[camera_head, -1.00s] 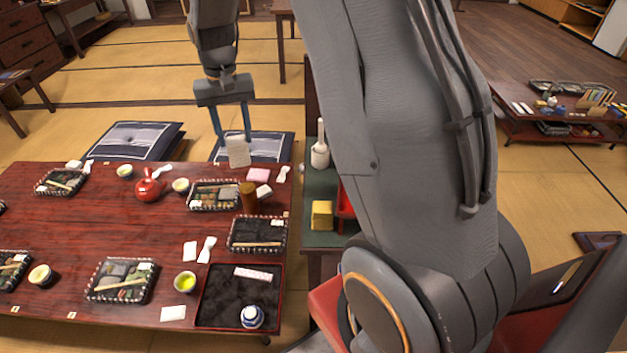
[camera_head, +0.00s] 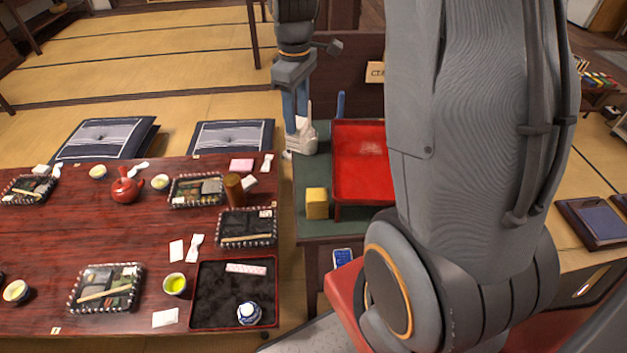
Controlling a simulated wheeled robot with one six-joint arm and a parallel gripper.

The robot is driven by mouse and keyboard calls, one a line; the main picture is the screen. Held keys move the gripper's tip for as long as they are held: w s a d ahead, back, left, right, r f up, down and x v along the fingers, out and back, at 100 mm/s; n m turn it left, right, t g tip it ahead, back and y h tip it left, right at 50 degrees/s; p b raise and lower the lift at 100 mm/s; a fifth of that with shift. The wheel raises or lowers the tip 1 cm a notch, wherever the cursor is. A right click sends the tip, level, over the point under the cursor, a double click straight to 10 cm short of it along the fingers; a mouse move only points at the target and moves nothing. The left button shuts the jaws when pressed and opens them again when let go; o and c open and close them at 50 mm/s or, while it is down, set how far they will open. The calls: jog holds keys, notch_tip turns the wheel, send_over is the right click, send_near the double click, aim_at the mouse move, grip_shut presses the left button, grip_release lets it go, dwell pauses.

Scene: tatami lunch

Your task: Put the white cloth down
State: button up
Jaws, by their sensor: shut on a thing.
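My gripper (camera_head: 296,116) is at the upper middle, over the far left part of the green-topped side table (camera_head: 312,232). Its blue fingers point down and are shut on the white cloth (camera_head: 299,136). The cloth hangs at the fingertips and overlaps a white bottle-like thing there, so its outline is hard to separate. I cannot tell whether the cloth touches the table top.
A red tray (camera_head: 358,183) and a yellow block (camera_head: 317,203) are on the side table. Left is the low red table (camera_head: 60,235) with lunch trays, cups and a red teapot (camera_head: 126,188). Green surface shows between block and cloth.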

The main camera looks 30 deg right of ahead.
jog(key=s+d+f+n, duration=0.1)
jog(key=f+n, duration=0.1)
jog(key=f, duration=0.1)
jog(key=s+d+f+n, duration=0.1)
jog(key=f, duration=0.3)
jog(key=s+f+n, duration=0.1)
jog(key=f+n, duration=0.1)
jog(key=f, duration=0.1)
jog(key=shift+s+d+f+n+p, duration=0.25)
jog(key=shift+d+f+n+p, duration=0.05)
jog(key=shift+d+f+p, duration=0.1)
jog(key=shift+f, duration=0.2)
jog(key=o, duration=0.9)
jog(key=shift+o, duration=0.2)
jog(key=shift+r, duration=0.1)
